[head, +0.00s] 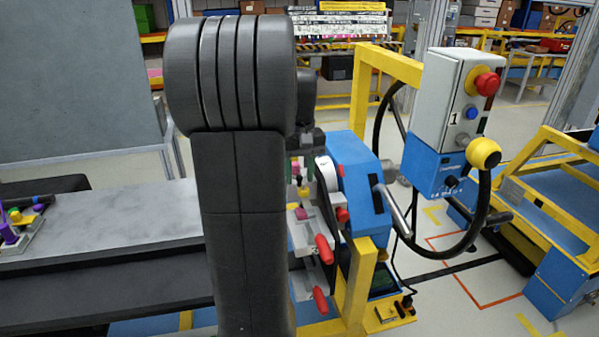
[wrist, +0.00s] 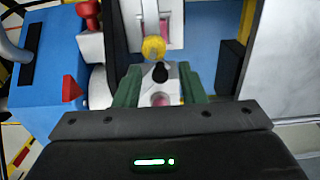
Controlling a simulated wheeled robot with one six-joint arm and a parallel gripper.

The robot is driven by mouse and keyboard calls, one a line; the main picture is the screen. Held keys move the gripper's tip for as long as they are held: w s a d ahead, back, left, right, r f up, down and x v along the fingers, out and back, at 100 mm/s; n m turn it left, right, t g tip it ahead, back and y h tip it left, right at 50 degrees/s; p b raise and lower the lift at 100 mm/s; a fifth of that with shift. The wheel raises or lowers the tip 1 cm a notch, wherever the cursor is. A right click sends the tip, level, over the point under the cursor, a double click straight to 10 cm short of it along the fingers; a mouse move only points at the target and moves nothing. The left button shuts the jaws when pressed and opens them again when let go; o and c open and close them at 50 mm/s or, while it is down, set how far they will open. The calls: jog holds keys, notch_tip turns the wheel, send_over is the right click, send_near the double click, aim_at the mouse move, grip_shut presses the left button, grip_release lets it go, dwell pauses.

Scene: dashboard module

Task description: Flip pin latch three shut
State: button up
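My gripper (wrist: 160,84) shows in the wrist view with its two green fingers apart. A grey metal piece with a black knob (wrist: 160,72) and a pinkish spot lies in the gap between them. I cannot tell whether the fingers touch it. A yellow knob (wrist: 152,47) sits just beyond, below a pale bracket. In the head view, red-handled latches (head: 323,248) and (head: 320,298) stick out below the gripper, right of my arm. No label shows which one is pin latch three. My arm hides much of the fixture in the head view.
A blue housing (head: 357,185) with a metal lever stands close right of the gripper. A grey bench (head: 100,225) extends left.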

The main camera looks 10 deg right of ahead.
grip_shut()
jog(key=shift+w+a+r+m+p, duration=0.1)
jog(key=shift+a+m+p, duration=0.05)
jog(key=shift+m+p, duration=0.15)
jog(key=shift+w+a+m+p, duration=0.25)
jog(key=shift+w+m+p, duration=0.5)
jog(key=shift+m, duration=0.65)
jog(key=shift+w+a+m+p, duration=0.3)
jog(key=shift+w+m+p, duration=0.2)
jog(key=shift+m+p, duration=0.7)
jog(key=shift+w+a+m+p, duration=0.25)
jog(key=shift+w+m+p, duration=0.4)
jog(key=shift+m, duration=0.95)
grip_release()
